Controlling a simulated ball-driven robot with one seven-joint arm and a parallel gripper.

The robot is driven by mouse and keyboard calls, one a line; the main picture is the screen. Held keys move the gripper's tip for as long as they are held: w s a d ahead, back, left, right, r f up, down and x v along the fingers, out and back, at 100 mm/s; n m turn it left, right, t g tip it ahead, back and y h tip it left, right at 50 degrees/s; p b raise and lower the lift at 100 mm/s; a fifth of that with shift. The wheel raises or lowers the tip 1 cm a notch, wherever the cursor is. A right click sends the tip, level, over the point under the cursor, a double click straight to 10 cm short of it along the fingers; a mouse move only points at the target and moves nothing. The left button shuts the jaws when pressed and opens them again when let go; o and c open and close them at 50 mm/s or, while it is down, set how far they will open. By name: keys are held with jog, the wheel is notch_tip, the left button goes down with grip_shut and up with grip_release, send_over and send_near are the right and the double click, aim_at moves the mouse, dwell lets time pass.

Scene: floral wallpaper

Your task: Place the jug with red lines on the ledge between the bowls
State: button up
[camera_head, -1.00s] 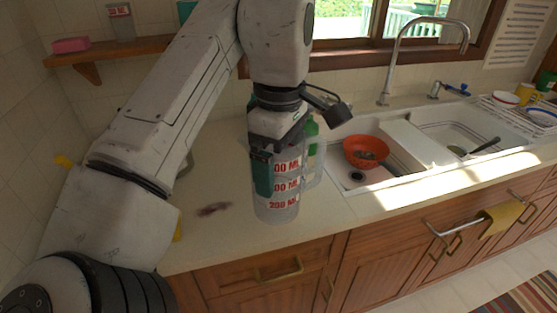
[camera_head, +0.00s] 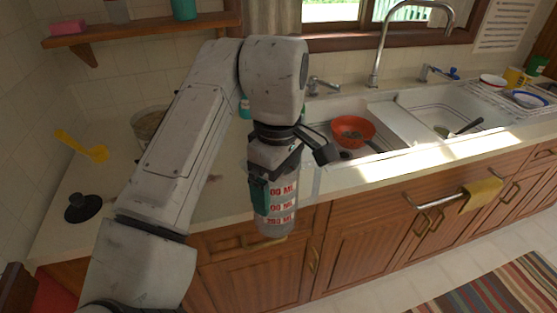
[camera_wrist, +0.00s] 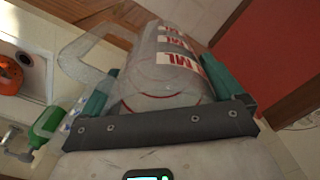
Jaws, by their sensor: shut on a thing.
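The clear jug with red lines and red lettering (camera_head: 280,208) hangs upright below my gripper (camera_head: 270,188). Its lower part overlaps the counter edge and cabinet front in the head view. In the wrist view, the jug (camera_wrist: 165,75) lies between the green fingers of my gripper (camera_wrist: 155,92), its handle to the left. The gripper is shut on it. An orange-red bowl (camera_head: 352,128) sits in the left sink basin, right of the jug. A red-and-white bowl (camera_head: 492,81) and a blue-rimmed bowl (camera_head: 527,99) are at the far right. I cannot tell which ledge is meant.
A sink divider (camera_head: 397,127) separates the two basins; a tall faucet (camera_head: 376,60) stands behind. A pot (camera_head: 147,123), yellow utensil (camera_head: 85,147) and black lid (camera_head: 83,207) are at left. A wooden shelf (camera_head: 140,30) is above. Cabinets (camera_head: 350,240) lie below the counter.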

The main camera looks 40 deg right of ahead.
jog(key=s+a+f+m, duration=0.1)
jog(key=f+m, duration=0.1)
jog(key=f, duration=1.4)
jog(key=s+a+f+m, duration=0.1)
jog(key=a+f+m, duration=0.1)
jog(key=f, duration=1.4)
jog(key=shift+s+a+f+m, duration=0.15)
jog(key=shift+s+f+m, duration=0.05)
jog(key=shift+m, duration=0.1)
